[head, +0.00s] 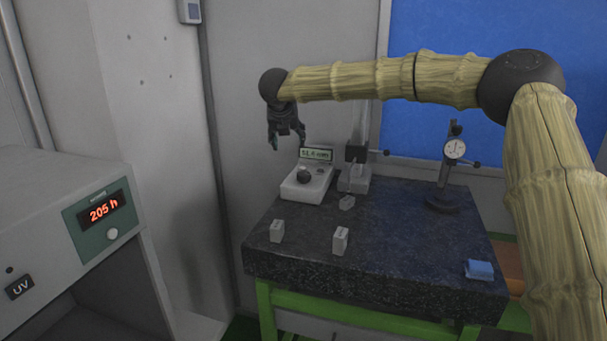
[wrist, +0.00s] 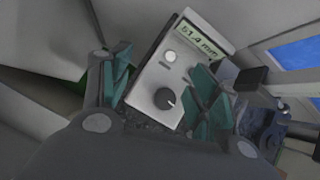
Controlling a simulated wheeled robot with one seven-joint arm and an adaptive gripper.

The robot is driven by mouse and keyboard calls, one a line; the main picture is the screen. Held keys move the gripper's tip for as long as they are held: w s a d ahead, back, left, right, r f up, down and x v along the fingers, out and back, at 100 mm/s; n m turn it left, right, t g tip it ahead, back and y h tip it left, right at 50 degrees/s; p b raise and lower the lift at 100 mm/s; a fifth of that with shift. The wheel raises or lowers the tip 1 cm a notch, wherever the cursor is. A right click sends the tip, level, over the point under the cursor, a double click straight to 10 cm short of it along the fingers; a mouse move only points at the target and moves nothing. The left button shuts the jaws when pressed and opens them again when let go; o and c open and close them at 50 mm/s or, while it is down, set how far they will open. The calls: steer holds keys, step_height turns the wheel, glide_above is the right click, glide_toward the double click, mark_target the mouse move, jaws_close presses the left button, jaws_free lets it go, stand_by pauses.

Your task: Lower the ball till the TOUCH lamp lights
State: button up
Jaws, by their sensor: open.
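A light grey control box (head: 306,186) stands at the back left of the dark stone table. It has a black knob (head: 303,176), also seen in the wrist view (wrist: 165,98), and a display (head: 316,154) reading about 51.4 mm. A small round pale spot (wrist: 170,57), perhaps the lamp, sits above the knob and shows no clear glow; its label is too small to read. My gripper (head: 287,142) is open and empty above and left of the box. In the wrist view its teal fingers flank the knob's outline, apart from it. I cannot make out the ball.
A column stand with a dark carriage (head: 356,153) is right of the box. Several small grey blocks, one here (head: 340,240), lie on the stone table (head: 400,265). A cabinet (head: 60,190) stands left.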

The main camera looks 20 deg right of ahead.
mark_target(304, 173)
steer(key=s+d+m+g, duration=0.2)
steer(key=s+m+g, duration=0.1)
steer(key=s, duration=0.3)
steer(key=shift+y, duration=0.4)
steer(key=p+x, duration=0.3)
steer(key=x, duration=0.8)
steer(key=shift+d, duration=0.1)
steer(key=c, duration=1)
